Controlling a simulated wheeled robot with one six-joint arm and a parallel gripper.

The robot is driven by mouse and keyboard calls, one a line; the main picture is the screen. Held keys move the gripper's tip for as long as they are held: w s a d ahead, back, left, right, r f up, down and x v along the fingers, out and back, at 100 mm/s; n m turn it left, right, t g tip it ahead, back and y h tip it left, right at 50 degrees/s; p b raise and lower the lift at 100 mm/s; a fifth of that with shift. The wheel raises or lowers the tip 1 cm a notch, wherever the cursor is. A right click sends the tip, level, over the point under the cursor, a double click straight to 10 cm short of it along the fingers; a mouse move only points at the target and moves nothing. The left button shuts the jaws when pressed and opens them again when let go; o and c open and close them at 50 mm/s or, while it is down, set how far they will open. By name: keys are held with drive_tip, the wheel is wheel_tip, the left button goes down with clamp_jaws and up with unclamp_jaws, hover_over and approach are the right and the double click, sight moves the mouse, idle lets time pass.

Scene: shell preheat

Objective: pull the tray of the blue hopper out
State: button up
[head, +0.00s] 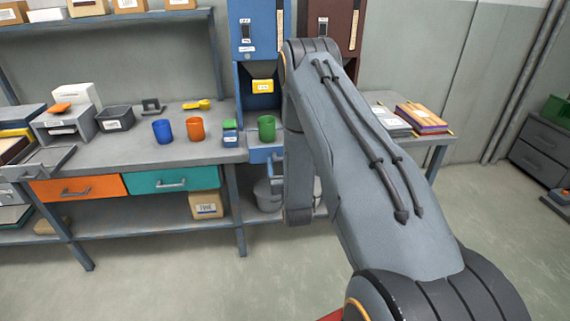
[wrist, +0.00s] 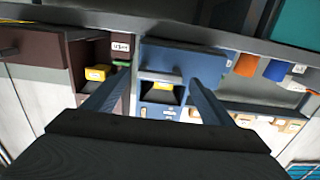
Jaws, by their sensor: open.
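The blue hopper (head: 247,62) stands at the back of the bench, with a dark recess and a yellow label. A blue tray front (head: 262,155) with a handle shows low beneath it, partly behind my arm. The wrist view is upside down. There the blue hopper (wrist: 180,60) is in the middle, with a pale handle bar (wrist: 160,76) beside its dark recess. My gripper (wrist: 160,78) is open, its two fingers on either side of that bar in the picture. I see no contact, and the gap in depth is unclear. My gripper is hidden behind my arm in the head view.
A brown hopper (head: 346,28) stands right of the blue one. A green cup (head: 266,128) stands before the blue hopper; orange (head: 196,129) and blue (head: 162,131) cups are to the left. Orange (head: 75,188) and teal (head: 170,180) drawers are under the bench. The floor in front is clear.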

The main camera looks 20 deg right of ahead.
drive_tip(key=b+v, duration=0.1)
drive_tip(key=v, duration=0.7)
drive_tip(key=shift+w, duration=0.1)
idle(0.4)
